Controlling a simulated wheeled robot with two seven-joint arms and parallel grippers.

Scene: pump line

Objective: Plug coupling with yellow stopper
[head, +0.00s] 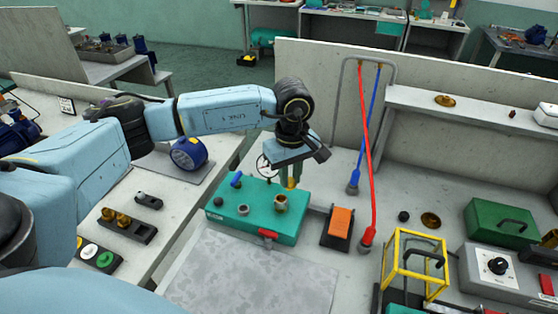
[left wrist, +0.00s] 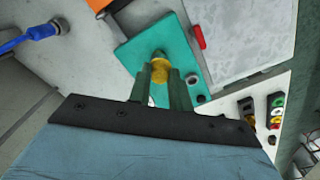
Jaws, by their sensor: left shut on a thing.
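The teal pump block (head: 250,227) sits on the bench, with a metal coupling (head: 280,202) standing on its top. My left gripper (head: 291,178) is above the block's back right part, close behind the coupling in the head view. It is shut on the yellow stopper (head: 292,184), whose lower end shows below the fingers. In the left wrist view the yellow stopper (left wrist: 159,70) is between the fingertips, over the teal block (left wrist: 130,55). There the stopper and fingers cover part of the block, and I cannot tell whether the stopper touches the coupling. My right gripper is out of view.
A blue lever (head: 237,180) and a dark knob (head: 218,202) are on the block. An orange-topped pedal (head: 340,222), a red hose (head: 367,150) and a blue hose (head: 366,130) are to the right. A yellow frame (head: 401,235) stands further right. The grey mat (head: 240,280) is clear.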

